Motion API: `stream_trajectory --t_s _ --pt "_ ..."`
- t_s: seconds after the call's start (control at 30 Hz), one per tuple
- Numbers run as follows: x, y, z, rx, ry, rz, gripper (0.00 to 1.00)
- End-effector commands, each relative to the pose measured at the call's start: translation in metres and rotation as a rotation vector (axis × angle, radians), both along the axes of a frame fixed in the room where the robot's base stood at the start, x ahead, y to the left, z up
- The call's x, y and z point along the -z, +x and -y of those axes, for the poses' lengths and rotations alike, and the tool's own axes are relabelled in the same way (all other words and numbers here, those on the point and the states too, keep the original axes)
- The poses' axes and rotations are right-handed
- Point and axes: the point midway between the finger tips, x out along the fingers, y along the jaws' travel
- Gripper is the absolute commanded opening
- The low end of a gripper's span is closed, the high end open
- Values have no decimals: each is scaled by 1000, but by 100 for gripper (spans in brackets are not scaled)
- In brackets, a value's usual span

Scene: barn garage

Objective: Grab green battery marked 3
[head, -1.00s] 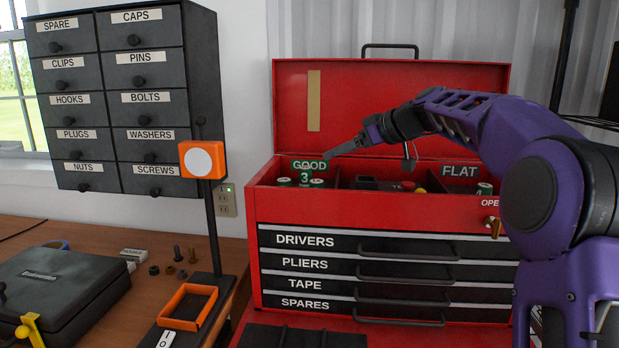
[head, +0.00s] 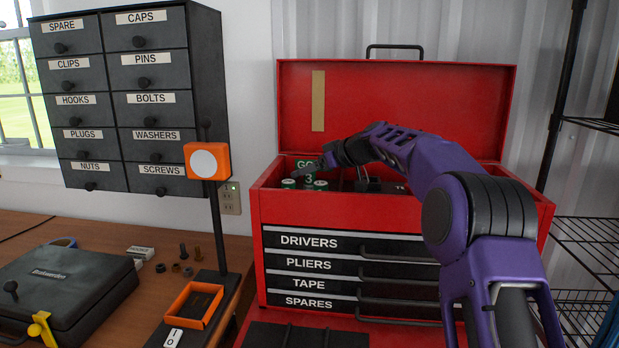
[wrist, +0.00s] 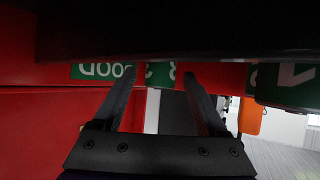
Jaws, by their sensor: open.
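The green battery marked 3 (head: 309,179) stands in the left compartment of the open red toolbox, below the GOOD label (head: 305,163), which my gripper partly covers. My gripper (head: 314,169) is open, low over that compartment and close to this battery. In the wrist view, a green battery surface (wrist: 158,76) with a partly hidden white mark shows between the two open fingertips (wrist: 163,73). I cannot tell whether the fingers touch it. Another green battery (wrist: 290,86), with a large white mark, is at the right of that view.
More green batteries (head: 289,184) stand beside it in the compartment. The toolbox (head: 340,208) has raised walls, a divider and an upright lid (head: 410,105) behind. An orange-headed post (head: 207,161) stands to the left. My forearm hides the toolbox's right part.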

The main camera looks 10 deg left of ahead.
Motion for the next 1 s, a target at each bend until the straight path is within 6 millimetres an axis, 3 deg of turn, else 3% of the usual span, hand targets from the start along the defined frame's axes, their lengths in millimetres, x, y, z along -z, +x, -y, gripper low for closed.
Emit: stream_trajectory --t_s 0.2,0.6,1.0 --pt "0 0 0 1 0 0 74" --pt "0 0 0 0 -1 1 2" --pt "-3 0 0 0 1 2 0"
